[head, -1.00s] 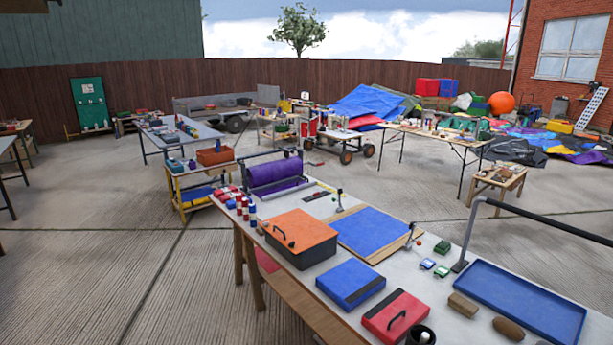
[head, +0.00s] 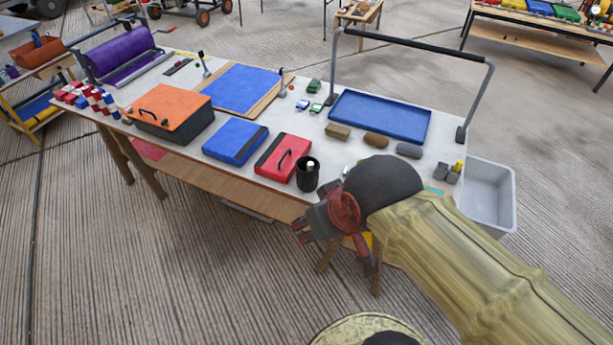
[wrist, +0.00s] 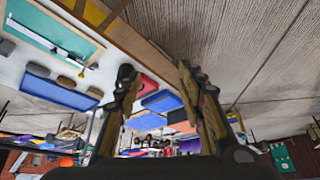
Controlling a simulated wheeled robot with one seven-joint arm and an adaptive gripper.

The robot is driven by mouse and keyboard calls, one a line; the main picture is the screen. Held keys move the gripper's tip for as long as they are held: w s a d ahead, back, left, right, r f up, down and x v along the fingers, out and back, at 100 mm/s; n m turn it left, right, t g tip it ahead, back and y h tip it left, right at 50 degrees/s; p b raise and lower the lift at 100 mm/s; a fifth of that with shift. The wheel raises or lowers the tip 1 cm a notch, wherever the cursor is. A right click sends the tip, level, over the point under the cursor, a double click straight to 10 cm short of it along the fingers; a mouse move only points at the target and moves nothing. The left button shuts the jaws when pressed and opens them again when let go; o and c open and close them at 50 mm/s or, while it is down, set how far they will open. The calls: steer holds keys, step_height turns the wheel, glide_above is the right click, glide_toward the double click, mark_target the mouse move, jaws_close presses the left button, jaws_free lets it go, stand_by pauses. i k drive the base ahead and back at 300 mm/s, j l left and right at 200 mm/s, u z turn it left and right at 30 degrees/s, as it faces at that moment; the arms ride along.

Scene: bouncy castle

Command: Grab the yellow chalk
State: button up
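A small yellow piece (head: 459,165) shows by a pair of dark grey blocks (head: 447,174) at the right end of the long table (head: 225,190) in the head view. It is too small to tell if it is the yellow chalk. My gripper (head: 336,248) is at the near edge of that table, left of the yellow piece and apart from it. In the wrist view my gripper (wrist: 155,72) has its two fingers spread with nothing between them. My arm hides part of the table's right end.
A black cup (head: 307,174), a red case (head: 283,157) and a blue case (head: 235,140) stand near my gripper. A blue tray (head: 380,118) under a tall black-topped bar (head: 410,47) lies behind. A grey bin (head: 489,195) is beside the table's right end. Concrete floor is free in front.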

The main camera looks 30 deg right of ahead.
mark_target(458, 163)
steer(key=z, duration=1.95)
steer(key=i+j, duration=0.2)
steer(key=j, duration=0.2)
steer(key=i+j, duration=0.2)
steer(key=j, duration=0.2)
steer(key=i+j, duration=0.2)
steer(key=j, duration=0.2)
steer(key=i+j, duration=0.2)
steer(key=j, duration=0.2)
steer(key=z, duration=0.05)
